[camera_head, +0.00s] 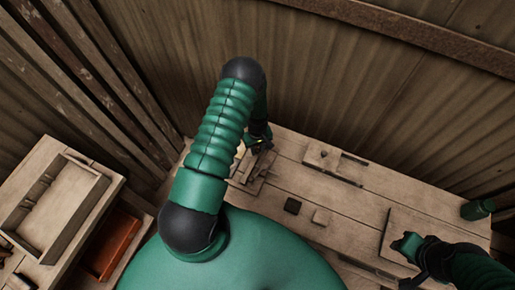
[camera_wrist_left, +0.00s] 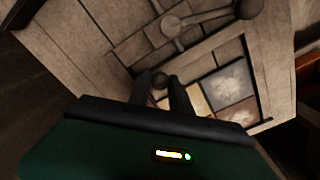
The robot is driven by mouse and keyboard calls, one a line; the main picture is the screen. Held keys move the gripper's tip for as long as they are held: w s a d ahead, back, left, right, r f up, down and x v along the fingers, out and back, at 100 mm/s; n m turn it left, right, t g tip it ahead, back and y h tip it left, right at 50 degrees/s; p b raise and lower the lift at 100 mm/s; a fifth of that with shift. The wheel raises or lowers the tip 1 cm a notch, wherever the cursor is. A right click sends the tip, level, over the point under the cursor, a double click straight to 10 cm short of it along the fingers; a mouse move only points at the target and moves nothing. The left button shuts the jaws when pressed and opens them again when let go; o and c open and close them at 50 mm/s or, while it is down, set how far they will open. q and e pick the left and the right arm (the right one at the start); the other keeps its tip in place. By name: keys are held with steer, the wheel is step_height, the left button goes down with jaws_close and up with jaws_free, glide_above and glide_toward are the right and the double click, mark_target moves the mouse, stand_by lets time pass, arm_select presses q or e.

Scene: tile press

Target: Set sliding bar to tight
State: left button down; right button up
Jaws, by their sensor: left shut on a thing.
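My left gripper (camera_head: 258,142) is at the wooden tile press (camera_head: 247,168) on the left end of the workbench, partly hidden by my arm. In the left wrist view, the gripper's two dark fingers (camera_wrist_left: 163,82) are shut on a small round dark knob (camera_wrist_left: 160,79). I cannot tell how far the sliding bar under it is slid. A wooden frame with square tiles (camera_wrist_left: 228,83) lies just right of the fingers. My right gripper (camera_head: 418,262) is low on the right, over the bench's right end; its fingers are unclear.
A lever with round ends (camera_wrist_left: 172,25) lies beyond the fingers. On the bench (camera_head: 358,208) are a dark block (camera_head: 292,206), a light block (camera_head: 322,216) and a green can (camera_head: 477,209). A wooden tray (camera_head: 88,188) stands left. A corrugated wall (camera_head: 340,90) closes the back.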

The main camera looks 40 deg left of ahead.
arm_select(q)
steer(key=shift+w+a, duration=0.1)
steer(key=shift+w, duration=0.05)
stand_by(0.6)
steer(key=a, duration=0.1)
steer(key=a+b, duration=0.1)
steer(key=a, duration=0.1)
steer(key=shift+s+f, duration=0.1)
steer(key=shift+s, duration=0.3)
steer(key=shift+s+a+b, duration=0.15)
steer(key=shift+a+b, duration=0.15)
steer(key=shift+a, duration=0.2)
steer(key=c, duration=1.2)
jaws_free()
steer(key=shift+o, duration=0.2)
steer(key=shift+r, duration=0.2)
